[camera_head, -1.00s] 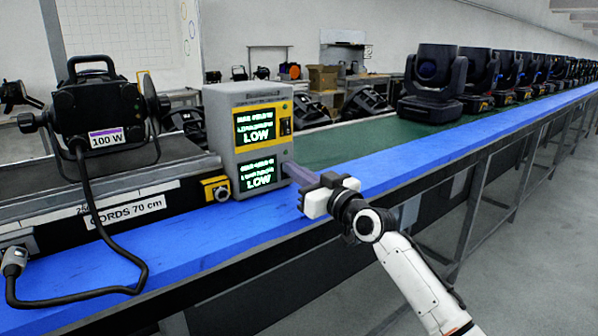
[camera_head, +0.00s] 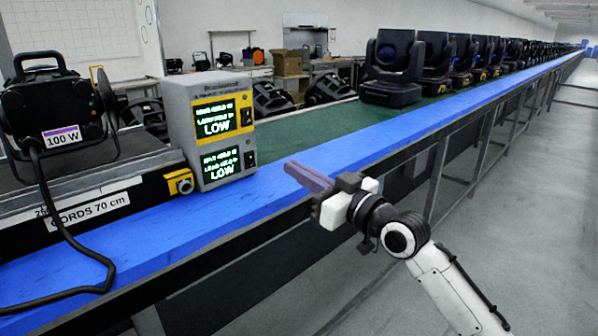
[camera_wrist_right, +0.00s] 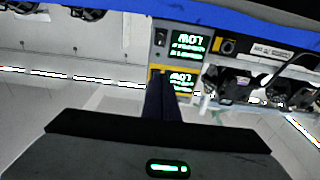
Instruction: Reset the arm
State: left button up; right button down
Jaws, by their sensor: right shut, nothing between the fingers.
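My right gripper (camera_head: 308,178) is shut and empty in the head view. It hangs in the air at the front edge of the blue-edged bench, right of the grey and yellow tester box and apart from it. Its white and dark arm comes in from the lower right. In the right wrist view the shut fingers (camera_wrist_right: 160,98) point at the tester box (camera_wrist_right: 178,62), which appears upside down. In the head view the tester box (camera_head: 207,104) stands upright with two green displays reading LOW. My left gripper is not in view.
A black par can (camera_head: 62,105) labelled 100 W stands at left, its cord hanging over the blue bench edge (camera_head: 160,222). Several moving-head lights (camera_head: 392,65) line the green belt (camera_head: 300,125) toward the back right. Open floor (camera_head: 530,200) lies right of the bench.

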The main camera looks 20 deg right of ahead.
dwell(0.4)
jog(key=s+a+f+m+g+h, duration=0.15)
jog(key=s+f, duration=0.25)
jog(key=f, duration=0.6)
jog(key=s+a+f+g+h, duration=0.15)
jog(key=s+f, duration=0.35)
jog(key=f, duration=0.5)
jog(key=s+a+f+g, duration=0.15)
jog(key=s+f, duration=0.25)
jog(key=f, duration=0.5)
jog(key=s+a+f+g+h, duration=0.1)
jog(key=s+f+g, duration=0.1)
jog(key=s+f, duration=0.5)
jog(key=s+a+f+g+h, duration=0.1)
jog(key=s+f+g, duration=0.1)
jog(key=s+f, duration=0.6)
jog(key=s, duration=0.6)
jog(key=shift+a+m, duration=0.2)
jog(key=shift+m, duration=0.15)
jog(key=shift+f+g, duration=0.1)
jog(key=shift+g, duration=0.15)
